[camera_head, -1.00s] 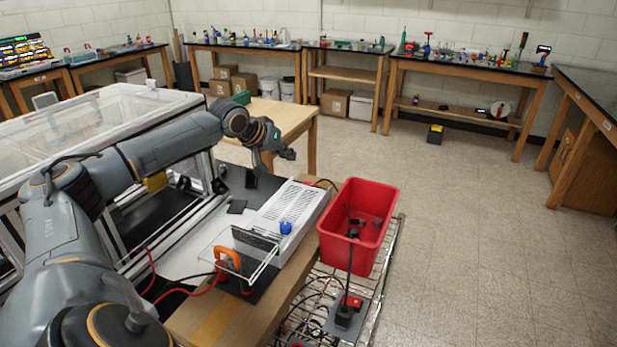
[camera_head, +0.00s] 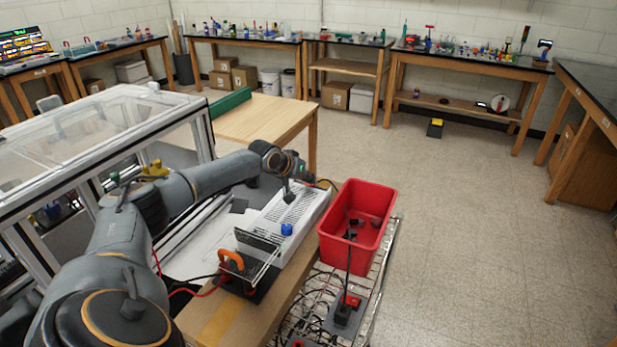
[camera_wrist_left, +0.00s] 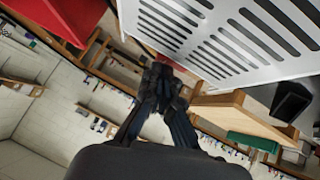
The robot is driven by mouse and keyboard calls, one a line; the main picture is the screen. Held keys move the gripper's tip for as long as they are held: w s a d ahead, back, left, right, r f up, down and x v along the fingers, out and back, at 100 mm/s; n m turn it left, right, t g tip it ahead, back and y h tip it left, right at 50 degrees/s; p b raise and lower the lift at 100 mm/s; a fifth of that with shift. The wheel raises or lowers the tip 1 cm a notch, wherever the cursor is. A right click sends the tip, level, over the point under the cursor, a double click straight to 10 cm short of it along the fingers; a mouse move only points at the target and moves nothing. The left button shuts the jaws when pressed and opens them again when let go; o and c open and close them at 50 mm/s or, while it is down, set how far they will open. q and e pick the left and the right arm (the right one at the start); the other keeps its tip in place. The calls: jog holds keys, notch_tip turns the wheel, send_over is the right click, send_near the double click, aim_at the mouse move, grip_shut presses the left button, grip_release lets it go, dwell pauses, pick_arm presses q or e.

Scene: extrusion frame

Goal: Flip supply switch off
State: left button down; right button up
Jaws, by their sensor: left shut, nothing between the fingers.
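The supply (camera_head: 270,215) looks like a long white box with a slotted top, lying beside the red bin. It fills the top right of the left wrist view (camera_wrist_left: 225,75). I cannot make out its switch in either view. My left gripper (camera_head: 289,198) is shut and empty, pointing down at the far right part of the supply. Its closed dark fingers (camera_wrist_left: 160,92) show near the supply's edge in the left wrist view. I cannot tell whether they touch it. My right gripper is not in view.
A red bin (camera_head: 340,245) with dark items stands right of the supply. A blue object (camera_head: 287,229), a clear guard and an orange handle (camera_head: 231,260) are at its near end. A black-and-red device (camera_head: 347,308) with cables sits in front. A wooden table (camera_head: 250,118) is behind.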

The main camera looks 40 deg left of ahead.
pick_arm(q)
jog(key=shift+d+f, duration=0.2)
jog(key=shift+f, duration=0.05)
jog(key=shift+a, duration=0.1)
dwell(0.3)
jog(key=shift+s+a, duration=0.2)
jog(key=shift+a, duration=0.3)
jog(key=shift+s+a, duration=0.1)
jog(key=shift+a, duration=0.1)
jog(key=shift+r, duration=0.1)
